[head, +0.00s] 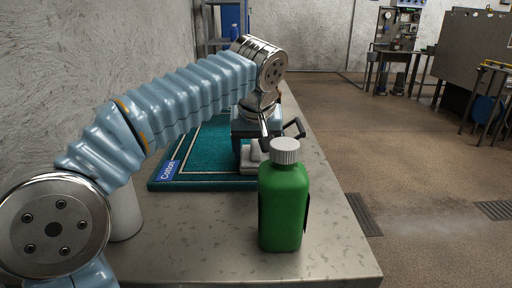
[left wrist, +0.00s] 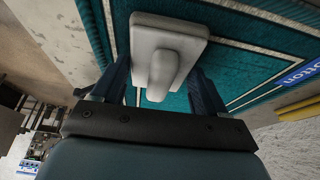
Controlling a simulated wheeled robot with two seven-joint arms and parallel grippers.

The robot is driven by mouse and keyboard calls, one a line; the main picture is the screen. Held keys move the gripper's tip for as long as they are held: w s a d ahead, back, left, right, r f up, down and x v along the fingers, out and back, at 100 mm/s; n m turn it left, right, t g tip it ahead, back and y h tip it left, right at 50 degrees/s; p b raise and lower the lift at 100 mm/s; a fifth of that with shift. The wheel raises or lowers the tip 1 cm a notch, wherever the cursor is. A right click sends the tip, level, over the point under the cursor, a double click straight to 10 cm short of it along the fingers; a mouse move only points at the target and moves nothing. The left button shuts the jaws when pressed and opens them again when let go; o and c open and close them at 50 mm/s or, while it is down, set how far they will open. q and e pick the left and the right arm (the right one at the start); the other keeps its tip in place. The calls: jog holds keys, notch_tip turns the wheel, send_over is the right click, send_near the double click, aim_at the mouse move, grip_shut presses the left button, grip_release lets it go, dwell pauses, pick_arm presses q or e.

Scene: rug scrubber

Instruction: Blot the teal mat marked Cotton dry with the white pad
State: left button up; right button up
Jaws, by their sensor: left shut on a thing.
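The teal mat (head: 197,152) with a pale inner border and a blue "Cotton" label (head: 168,171) lies on the counter. The white pad (head: 247,158) is at the mat's right part, partly hidden behind a green bottle. In the left wrist view the pad (left wrist: 190,30) is a flat white plate with a raised grip, seen against the teal mat (left wrist: 235,62). My left gripper (left wrist: 165,85) has its fingers on both sides of the pad's grip and is shut on it. Whether the pad touches the mat I cannot tell. My right gripper is not in view.
A green bottle (head: 284,205) with a white cap stands on the counter (head: 215,235) in front of the pad. A white cylinder (head: 126,215) stands at the left, partly behind my arm. The counter's front middle is clear. A wall runs along the left.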

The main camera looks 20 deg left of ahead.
aim_at(256, 142)
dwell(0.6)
pick_arm(q)
notch_tip(256, 142, up, 3)
jog(key=p, duration=0.3)
jog(key=shift+r, duration=0.75)
jog(key=shift+f, duration=0.1)
notch_tip(256, 142, down, 3)
jog(key=b, duration=0.2)
jog(key=shift+s+b, duration=0.15)
jog(key=shift+b, duration=0.25)
jog(key=shift+d+f, duration=0.1)
jog(key=shift+f, duration=0.15)
